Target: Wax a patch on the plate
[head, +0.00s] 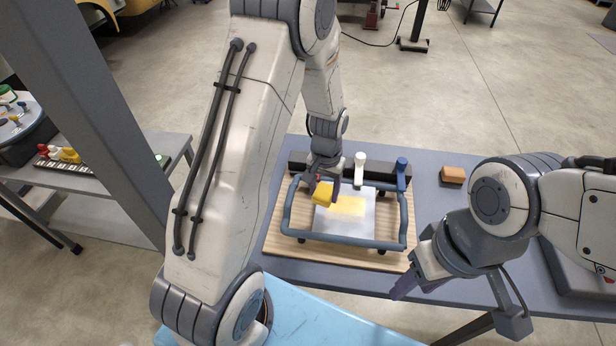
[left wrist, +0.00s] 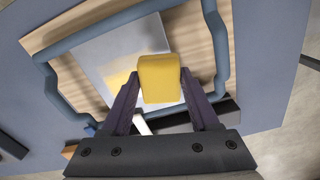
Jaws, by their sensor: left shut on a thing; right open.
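My left gripper (head: 326,178) is shut on a yellow block (head: 323,192); the block also shows between the fingers in the left wrist view (left wrist: 159,78). The block is over the left part of a grey metal plate (head: 344,224). I cannot tell whether it touches the plate. A yellowish patch (head: 348,206) shows on the plate beside the block. The plate lies on a wooden board (head: 275,235) inside a blue-grey tubular frame (head: 350,241). My right gripper (head: 405,281) is open and empty, near the board's right front corner.
A black holder (head: 300,160) runs behind the plate, with a white-handled tool (head: 360,165) and a blue-handled one (head: 401,168) upright at it. An orange-brown block (head: 453,175) lies on the table (head: 434,205) to the right. A side bench (head: 100,190) with colourful items stands left.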

